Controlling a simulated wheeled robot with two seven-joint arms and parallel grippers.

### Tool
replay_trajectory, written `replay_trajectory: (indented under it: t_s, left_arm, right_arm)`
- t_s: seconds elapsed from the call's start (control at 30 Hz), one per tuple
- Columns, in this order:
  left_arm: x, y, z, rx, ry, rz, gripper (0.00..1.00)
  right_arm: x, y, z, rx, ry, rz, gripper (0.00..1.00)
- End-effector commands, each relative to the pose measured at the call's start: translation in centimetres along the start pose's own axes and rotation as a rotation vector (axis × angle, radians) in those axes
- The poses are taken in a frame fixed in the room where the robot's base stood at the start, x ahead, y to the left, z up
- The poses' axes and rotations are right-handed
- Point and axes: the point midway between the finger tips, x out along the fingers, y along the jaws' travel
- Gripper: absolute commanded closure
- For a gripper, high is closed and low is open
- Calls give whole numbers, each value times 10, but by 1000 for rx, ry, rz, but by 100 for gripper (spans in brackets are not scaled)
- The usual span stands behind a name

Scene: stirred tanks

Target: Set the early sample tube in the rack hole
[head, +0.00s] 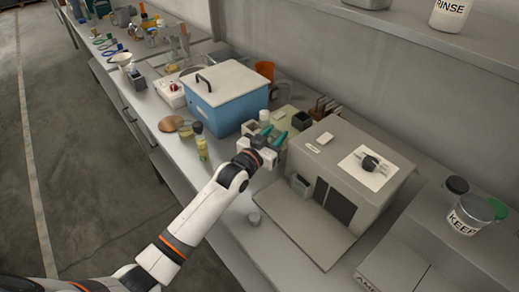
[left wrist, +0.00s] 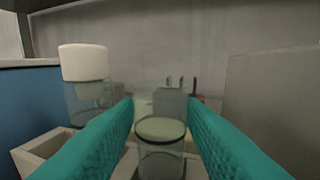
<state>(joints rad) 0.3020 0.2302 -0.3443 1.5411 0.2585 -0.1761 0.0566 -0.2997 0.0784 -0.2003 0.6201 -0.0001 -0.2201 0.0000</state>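My left gripper (head: 273,134) is among the small items beside the blue box. Its teal fingers stand apart in the left wrist view (left wrist: 160,112). A clear round tube (left wrist: 161,150) with a pale top surface stands between or just beyond the fingertips, with narrow gaps visible at its sides. I cannot tell whether it is the early sample tube, and its lower end is out of view. A pale open block (left wrist: 38,152), perhaps part of a rack, is at left by a clear vessel with a white cap (left wrist: 84,62). My right gripper is not in view.
A blue box (head: 222,114) with a white lid stands left of the gripper. A grey machine (head: 345,160) stands to the right.

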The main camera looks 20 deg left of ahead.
Motion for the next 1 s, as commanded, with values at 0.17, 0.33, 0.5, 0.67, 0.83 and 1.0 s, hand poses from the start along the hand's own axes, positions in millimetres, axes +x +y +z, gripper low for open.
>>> replay_trajectory:
  t_s: [0.17, 0.33, 0.5, 0.67, 0.83, 1.0]
  left_arm:
    - [-41, 0, -6, 0, 7, 0, 64]
    - [-77, 0, -6, 0, 8, 0, 64]
    - [-101, 0, -5, 0, 7, 0, 64]
    - [-110, 0, -4, 0, 6, 0, 64]
    - [-111, 0, -3, 0, 6, 0, 64]
    - [-111, 0, -3, 0, 6, 0, 64]
  right_arm:
    - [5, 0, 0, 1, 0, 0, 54]
    - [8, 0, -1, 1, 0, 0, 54]
    - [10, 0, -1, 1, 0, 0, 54]
    - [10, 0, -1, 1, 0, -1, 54]
    - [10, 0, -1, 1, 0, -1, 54]
    - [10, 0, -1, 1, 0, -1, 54]
